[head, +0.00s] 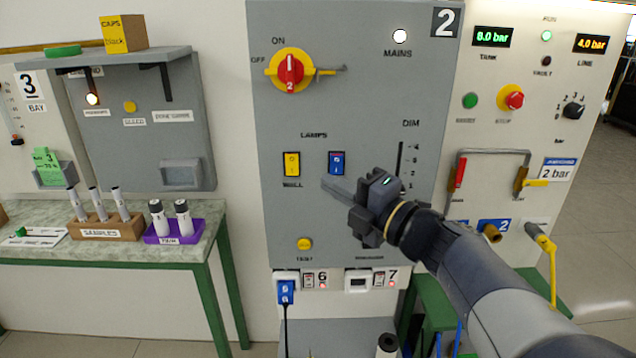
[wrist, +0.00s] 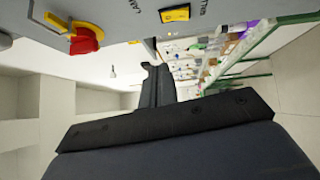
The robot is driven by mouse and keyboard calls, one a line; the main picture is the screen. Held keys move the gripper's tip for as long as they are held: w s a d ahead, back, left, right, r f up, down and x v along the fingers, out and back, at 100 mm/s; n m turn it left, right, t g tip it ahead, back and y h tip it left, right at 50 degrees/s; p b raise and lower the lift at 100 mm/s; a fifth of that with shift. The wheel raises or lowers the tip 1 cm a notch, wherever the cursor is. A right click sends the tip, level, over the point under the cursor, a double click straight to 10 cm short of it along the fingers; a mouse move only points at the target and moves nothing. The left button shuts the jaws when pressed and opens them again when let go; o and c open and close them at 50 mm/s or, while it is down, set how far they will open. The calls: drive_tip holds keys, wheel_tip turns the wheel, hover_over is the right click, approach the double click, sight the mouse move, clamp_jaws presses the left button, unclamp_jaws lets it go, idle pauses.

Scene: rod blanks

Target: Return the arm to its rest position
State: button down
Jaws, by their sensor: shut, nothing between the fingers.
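My gripper (head: 338,190) is shut and empty. In the head view it is in front of the grey panel marked 2, pointing left, just below the blue lamp switch (head: 336,163). My arm (head: 470,265) reaches in from the lower right corner. In the wrist view the dark gripper fingers (wrist: 157,85) show in the middle. The red and yellow main switch (wrist: 86,38) and the yellow lamp switch (wrist: 175,13) show at the top of that view. I cannot tell from the head view how far the fingertips are from the panel.
The grey panel (head: 225,130) carries a dim slider (head: 401,160) close to my gripper. At left a bench (head: 100,250) holds a samples rack (head: 105,228) and a purple tray (head: 175,235). At right a white panel has a pipe loop (head: 492,153) and a yellow hose (head: 545,245).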

drive_tip(key=shift+s+d, duration=0.45)
drive_tip(key=shift+s, duration=0.05)
